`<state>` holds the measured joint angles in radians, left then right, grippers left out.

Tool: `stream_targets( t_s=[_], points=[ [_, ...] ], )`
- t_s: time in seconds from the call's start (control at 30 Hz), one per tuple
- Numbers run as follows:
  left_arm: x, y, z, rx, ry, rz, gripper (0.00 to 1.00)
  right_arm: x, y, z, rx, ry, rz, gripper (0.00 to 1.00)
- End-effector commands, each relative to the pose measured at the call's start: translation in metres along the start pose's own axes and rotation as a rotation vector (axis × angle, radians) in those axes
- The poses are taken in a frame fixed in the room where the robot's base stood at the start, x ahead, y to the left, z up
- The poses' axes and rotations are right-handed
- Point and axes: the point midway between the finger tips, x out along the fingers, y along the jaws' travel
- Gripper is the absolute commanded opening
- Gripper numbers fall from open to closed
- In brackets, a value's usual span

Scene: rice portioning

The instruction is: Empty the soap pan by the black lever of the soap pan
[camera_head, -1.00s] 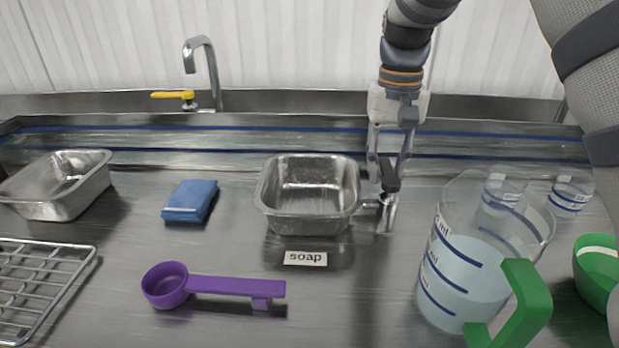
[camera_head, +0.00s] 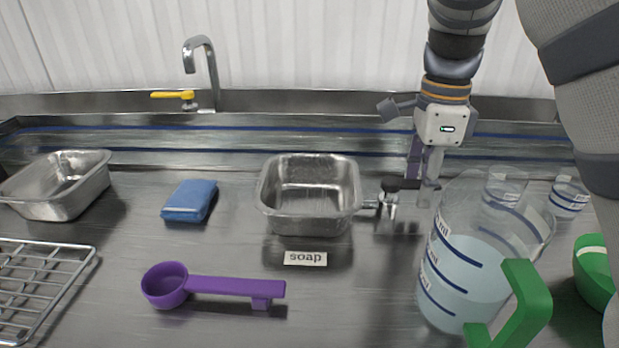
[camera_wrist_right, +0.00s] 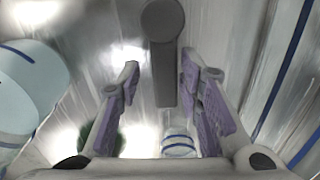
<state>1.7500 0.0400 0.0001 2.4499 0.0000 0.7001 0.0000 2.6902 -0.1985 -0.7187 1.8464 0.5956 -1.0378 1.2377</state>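The soap pan (camera_head: 308,224) is a metal basin in the middle of the counter, behind a white "soap" label (camera_head: 305,258). Its inside looks grey, and I cannot tell whether any liquid is in it. The black lever (camera_head: 391,184) sits on the valve at the pan's right side, its bar pointing right. My right gripper (camera_head: 421,188) is just right of the valve, fingers pointing down around the lever's end. In the right wrist view the fingers are apart, with the lever (camera_wrist_right: 164,75) between them; contact is not clear. My left gripper is not in view.
A clear jug (camera_head: 470,265) with pale blue liquid and a green handle stands close at front right. Behind it are small beakers (camera_head: 570,195). A purple scoop (camera_head: 215,286), blue cloth (camera_head: 190,201), metal pan (camera_head: 75,200) and wire rack (camera_head: 40,285) lie left.

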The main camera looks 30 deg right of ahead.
Motion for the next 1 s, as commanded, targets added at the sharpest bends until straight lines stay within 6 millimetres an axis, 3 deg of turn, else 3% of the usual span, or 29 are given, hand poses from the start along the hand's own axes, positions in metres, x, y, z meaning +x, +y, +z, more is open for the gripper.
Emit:
stream_targets(
  t_s=[0.03,0.2,0.53,1.0],
  points=[
    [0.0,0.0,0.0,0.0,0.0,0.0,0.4,0.0,0.0,0.0,-0.001,0.0,-0.001,0.5],
    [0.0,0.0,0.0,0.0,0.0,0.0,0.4,0.0,-0.001,0.0,-0.003,0.001,-0.003,0.83],
    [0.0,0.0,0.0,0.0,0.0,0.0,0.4,-0.003,-0.002,0.0,-0.005,0.0,-0.006,0.83],
    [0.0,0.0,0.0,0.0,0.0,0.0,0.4,-0.064,-0.002,0.001,-0.006,0.0,-0.009,0.83]
  ],
)
